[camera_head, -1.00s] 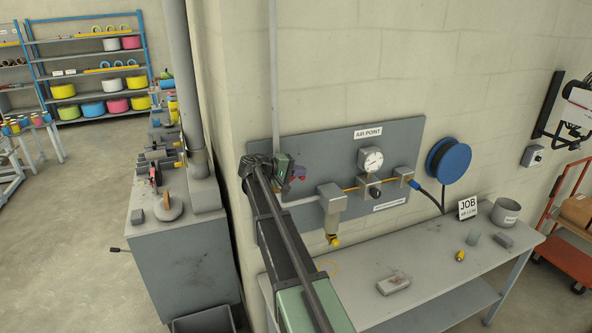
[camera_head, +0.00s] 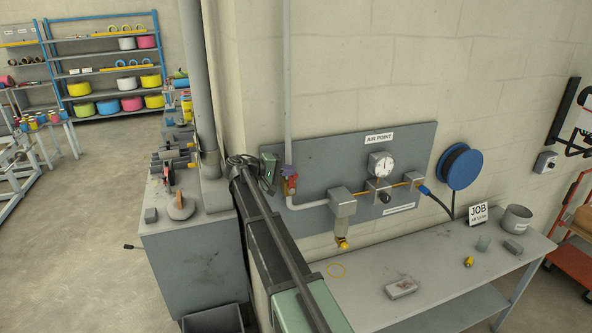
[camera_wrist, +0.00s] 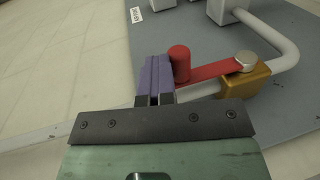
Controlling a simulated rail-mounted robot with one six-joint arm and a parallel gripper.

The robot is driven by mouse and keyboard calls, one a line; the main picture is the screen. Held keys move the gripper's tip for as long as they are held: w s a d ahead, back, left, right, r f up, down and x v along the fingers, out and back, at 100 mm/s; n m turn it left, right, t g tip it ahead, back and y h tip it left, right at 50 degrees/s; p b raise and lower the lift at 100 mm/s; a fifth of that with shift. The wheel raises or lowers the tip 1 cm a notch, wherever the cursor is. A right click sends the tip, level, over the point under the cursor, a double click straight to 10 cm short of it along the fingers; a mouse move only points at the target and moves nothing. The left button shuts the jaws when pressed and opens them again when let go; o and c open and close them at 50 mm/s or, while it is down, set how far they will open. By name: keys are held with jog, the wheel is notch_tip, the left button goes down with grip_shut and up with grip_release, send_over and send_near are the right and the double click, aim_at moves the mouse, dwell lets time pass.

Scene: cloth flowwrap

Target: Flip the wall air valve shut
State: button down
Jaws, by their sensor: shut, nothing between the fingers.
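The air valve has a brass body (camera_wrist: 243,80) on a grey pipe and a red lever (camera_wrist: 212,72) with a round red knob (camera_wrist: 180,62) at its end. In the wrist view, the lever lies roughly along the pipe, pointing left from its bolt. My gripper (camera_wrist: 155,80) has its purple fingers shut and empty beside the knob, on its left; I cannot tell if they touch it. In the head view, my gripper (camera_head: 290,174) is just at the valve (camera_head: 288,188), partly covering it at the panel's left end.
The grey AIR POINT panel (camera_head: 330,165) carries a gauge (camera_head: 381,165), a filter (camera_head: 343,210) and a regulator. A blue hose reel (camera_head: 458,166) hangs to the right. The bench (camera_head: 440,262) below holds several small items. A grey cabinet (camera_head: 190,250) stands at left.

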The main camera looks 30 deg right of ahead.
jog(key=w+a+f+h+b, duration=0.1)
jog(key=w+a+f+b, duration=0.15)
jog(key=a, duration=0.65)
jog(key=w+a+f+h+b, duration=0.15)
jog(key=a+b, duration=0.25)
jog(key=a, duration=0.4)
jog(key=s+d+r+p, duration=0.1)
jog(key=s+d, duration=0.2)
jog(key=d, duration=1.2)
jog(key=shift+d+r+g, duration=0.25)
jog(key=shift+g, duration=0.15)
